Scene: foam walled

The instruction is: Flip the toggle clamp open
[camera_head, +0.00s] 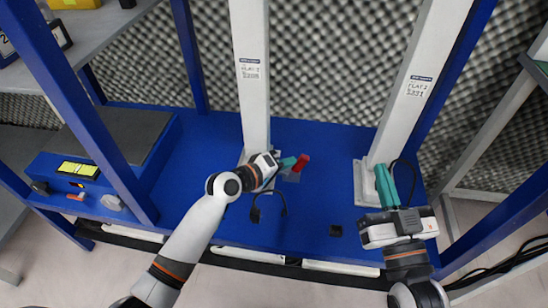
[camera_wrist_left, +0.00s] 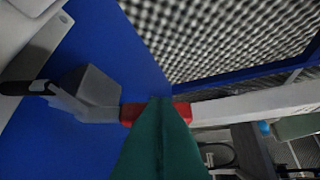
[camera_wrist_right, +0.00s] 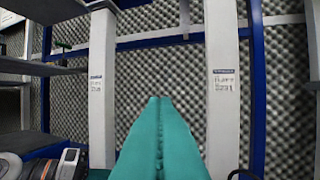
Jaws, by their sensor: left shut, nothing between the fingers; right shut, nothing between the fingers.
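The toggle clamp has a red handle (camera_head: 302,161) and a grey metal base, on the blue bench near the foot of the middle white post. In the left wrist view its grey metal body (camera_wrist_left: 88,92) ends in a black tip at the left. The red grip (camera_wrist_left: 130,115) shows on both sides of my left fingertips, which hide its middle. My left gripper (camera_head: 290,161) is shut and empty, right by the handle; I cannot tell whether they touch. My right gripper (camera_head: 384,170) is shut and empty, pointing up beside the right white post, away from the clamp.
The blue bench (camera_head: 190,165) is mostly clear around the clamp. White posts (camera_head: 254,100) and (camera_head: 415,95) rise from it. Grey foam walls stand behind; blue uprights frame the left.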

